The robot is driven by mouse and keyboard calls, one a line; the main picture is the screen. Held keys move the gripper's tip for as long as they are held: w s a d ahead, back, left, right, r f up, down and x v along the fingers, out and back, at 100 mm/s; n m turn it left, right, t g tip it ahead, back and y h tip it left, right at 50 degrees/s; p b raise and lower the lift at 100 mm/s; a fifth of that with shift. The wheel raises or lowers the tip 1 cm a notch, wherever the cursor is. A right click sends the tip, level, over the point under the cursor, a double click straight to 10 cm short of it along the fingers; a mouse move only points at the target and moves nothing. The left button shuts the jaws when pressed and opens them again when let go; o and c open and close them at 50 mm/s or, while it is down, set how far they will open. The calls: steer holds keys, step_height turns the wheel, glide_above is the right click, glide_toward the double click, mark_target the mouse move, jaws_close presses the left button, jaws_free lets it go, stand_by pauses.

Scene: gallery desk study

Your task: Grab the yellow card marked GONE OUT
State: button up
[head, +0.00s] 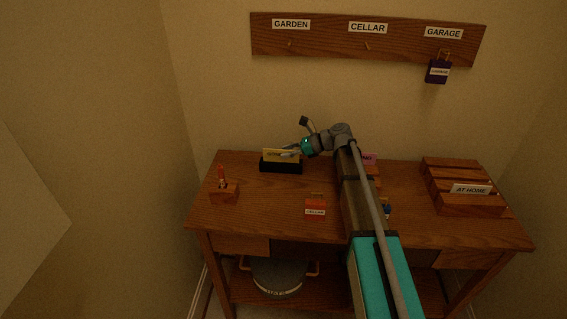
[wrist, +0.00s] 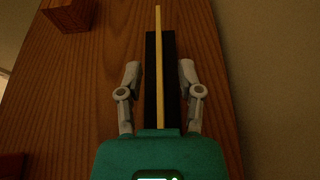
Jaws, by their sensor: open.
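The yellow card (head: 270,154) stands upright in a black holder (head: 281,167) at the back left of the desk. Its lettering is too small to read in the head view. In the wrist view the card (wrist: 158,45) is seen edge-on as a thin yellow strip above the black holder (wrist: 152,75). My gripper (wrist: 159,75) is open, with one finger on each side of the card and holder and a gap on both sides. In the head view my gripper (head: 292,152) is at the right part of the card and covers some of it.
A wooden block with a red-topped item (head: 222,190) stands at the left. A red CELLAR padlock (head: 315,207) lies at the front middle. A slotted wooden rack (head: 460,180) holds an AT HOME card (head: 471,189) at the right. A hook board (head: 330,38) hangs on the wall.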

steer(key=shift+a+f, duration=0.15)
steer(key=shift+a, duration=0.25)
jaws_close()
stand_by(0.4)
